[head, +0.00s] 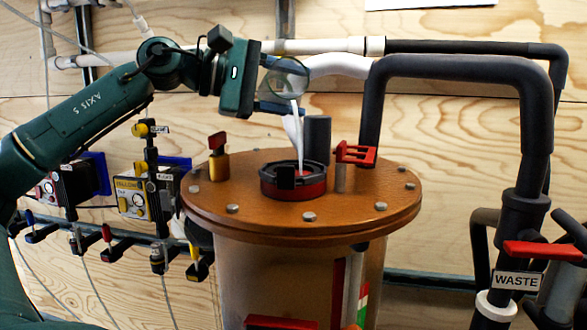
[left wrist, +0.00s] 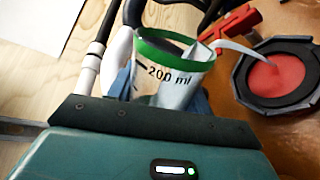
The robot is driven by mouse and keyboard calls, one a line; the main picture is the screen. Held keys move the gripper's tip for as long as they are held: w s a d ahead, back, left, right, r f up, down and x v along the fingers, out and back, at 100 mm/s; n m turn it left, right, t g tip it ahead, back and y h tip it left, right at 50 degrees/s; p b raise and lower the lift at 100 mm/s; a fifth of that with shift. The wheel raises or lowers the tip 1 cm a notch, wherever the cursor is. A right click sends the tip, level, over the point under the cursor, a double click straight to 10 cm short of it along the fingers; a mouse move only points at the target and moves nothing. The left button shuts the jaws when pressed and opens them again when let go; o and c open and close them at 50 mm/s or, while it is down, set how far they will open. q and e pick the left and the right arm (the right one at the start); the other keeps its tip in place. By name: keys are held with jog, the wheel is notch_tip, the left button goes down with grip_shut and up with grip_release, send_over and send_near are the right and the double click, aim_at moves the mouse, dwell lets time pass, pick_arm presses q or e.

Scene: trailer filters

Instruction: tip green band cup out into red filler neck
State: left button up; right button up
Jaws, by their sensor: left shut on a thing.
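My left gripper (head: 283,86) is shut on the green band cup, a clear cup (head: 287,72) held tilted above the tank lid. In the left wrist view the cup (left wrist: 172,75) shows its green rim band and a "200 ml" mark, and blue fingers of my gripper (left wrist: 165,88) grip its sides. A white stream leaves its lip and falls into the red filler neck (head: 293,190), a dark-ringed round opening on the lid. In the left wrist view the stream reaches the red inside of the neck (left wrist: 272,80). My right gripper is not in view.
The filler neck stands on a brown bolted tank lid (head: 340,215). A red valve handle (head: 356,153), a dark stub (head: 317,137) and a yellow-red valve (head: 218,157) stand around it. A thick dark pipe (head: 450,67) arches behind at the right.

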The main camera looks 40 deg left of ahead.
aim_at(295, 97)
pick_arm(q)
jog(key=shift+s+d+f+m+b, duration=0.2)
jog(key=shift+d+m+b, duration=0.15)
jog(key=shift+m, duration=0.15)
dwell(0.7)
jog(key=shift+s+f+m+y+b, duration=0.1)
jog(key=shift+f+m+y+b, duration=0.3)
jog(key=shift+m, duration=0.2)
dwell(0.9)
jog(key=shift+s+d+r+m+t+p, duration=0.15)
jog(key=shift+r+m, duration=0.1)
jog(key=shift+m, duration=0.15)
jog(key=shift+w+d+r+m+t+p, duration=0.1)
jog(key=shift+r+m+t+p, duration=0.1)
jog(key=shift+m, duration=0.2)
dwell(0.6)
jog(key=shift+s+d+f+m+y+b, duration=0.2)
jog(key=shift+d+f+m+y+b, duration=0.1)
jog(key=shift+f+m+b, duration=0.25)
dwell(0.8)
jog(key=shift+s+d+r+m+t, duration=0.1)
jog(key=shift+r+m+t, duration=0.1)
jog(key=shift+m, duration=0.25)
jog(key=shift+s+d+r+m+t, duration=0.1)
jog(key=shift+r+m, duration=0.1)
jog(key=shift+m, duration=0.2)
dwell(0.5)
